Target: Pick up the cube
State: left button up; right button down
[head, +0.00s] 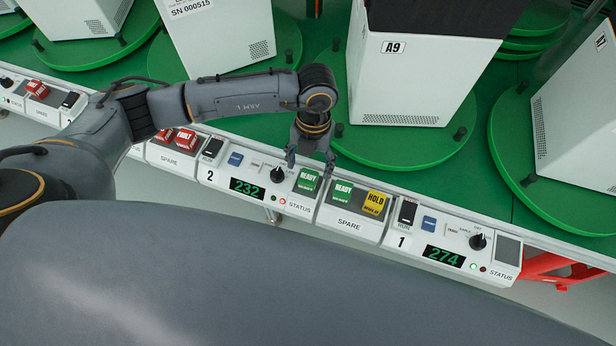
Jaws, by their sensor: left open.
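No single thing is marked as the cube; small coloured, labelled blocks sit along the white control panel. A green READY block (308,181) is directly below my left gripper (310,163) in the picture. A second green READY block (341,192) and a yellow HOLD block (374,203) sit to its right, in the SPARE section. Red FAULT blocks (186,139) sit to the left in another SPARE section. My left gripper points down with its fingers apart and nothing visible between them. I cannot tell whether it touches the green block. My right gripper is not in view.
The panel (345,222) carries number displays reading 232 (247,188) and 274 (443,256), knobs and switches close to the gripper. Behind it, large white cabinets (400,85) stand on green turntables (400,145) with black pegs. A red frame (560,268) shows at the right.

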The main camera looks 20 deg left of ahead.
aim_at(308, 177)
pick_arm(q)
jog(key=f+p, duration=0.1)
jog(key=f, duration=0.5)
jog(key=shift+s+a+f+p, duration=0.1)
jog(key=shift+s+f+p, duration=0.15)
jog(key=shift+p, duration=0.1)
jog(key=shift+c, duration=0.2)
jog(key=shift+w, duration=0.1)
jog(key=c, duration=1.2)
jog(key=shift+r, duration=0.1)
jog(key=shift+c, duration=0.2)
